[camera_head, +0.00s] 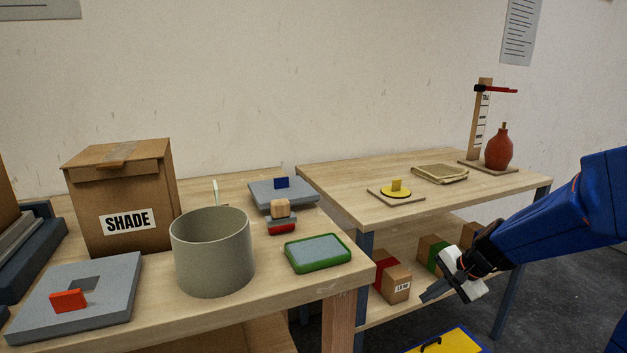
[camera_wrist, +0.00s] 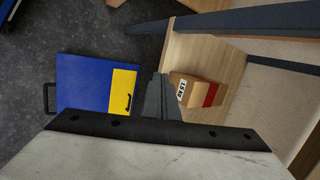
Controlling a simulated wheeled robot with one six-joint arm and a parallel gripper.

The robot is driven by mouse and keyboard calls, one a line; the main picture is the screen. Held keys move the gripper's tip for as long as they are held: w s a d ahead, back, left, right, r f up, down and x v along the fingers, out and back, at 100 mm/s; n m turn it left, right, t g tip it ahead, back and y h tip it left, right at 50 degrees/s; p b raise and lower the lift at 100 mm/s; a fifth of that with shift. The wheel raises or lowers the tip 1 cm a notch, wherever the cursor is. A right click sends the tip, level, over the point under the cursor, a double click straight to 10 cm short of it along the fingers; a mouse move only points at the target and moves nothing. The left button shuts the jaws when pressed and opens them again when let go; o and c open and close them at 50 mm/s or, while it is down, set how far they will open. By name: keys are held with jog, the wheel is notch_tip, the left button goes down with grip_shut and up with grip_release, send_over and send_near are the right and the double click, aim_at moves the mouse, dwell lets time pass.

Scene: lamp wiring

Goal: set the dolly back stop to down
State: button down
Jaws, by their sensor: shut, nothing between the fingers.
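The dolly, a low flat platform, is on the floor below the benches. In the wrist view it shows a large blue deck (camera_wrist: 80,85) and a yellow end section (camera_wrist: 122,92) with a small black curved piece on it. I cannot tell whether the back stop stands up or lies down. My gripper (camera_head: 432,293) is shut and empty, above and beside the dolly near the right bench's lower shelf.
A box with a red band (camera_head: 393,283) and one with a green band (camera_head: 435,256) stand on the right bench's lower shelf, near my gripper. Bench legs (camera_head: 505,300) stand close by. A black hoop (camera_wrist: 49,98) sticks out at the dolly's blue end. Floor (camera_wrist: 100,30) beyond is clear.

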jog(key=s+r+n+h, duration=0.1)
jog(key=s+r+n, duration=0.2)
jog(key=s, duration=0.6)
jog(key=s+a+r+n+h, duration=0.1)
jog(key=s+r+n, duration=0.2)
jog(key=s, duration=0.6)
jog(key=s+a+r+n+h, duration=0.1)
jog(key=s+r+n+h, duration=0.1)
jog(key=s+n, duration=0.4)
jog(key=s+r, duration=0.1)
jog(key=s, duration=0.2)
jog(key=shift+a, duration=0.1)
dwell(1.0)
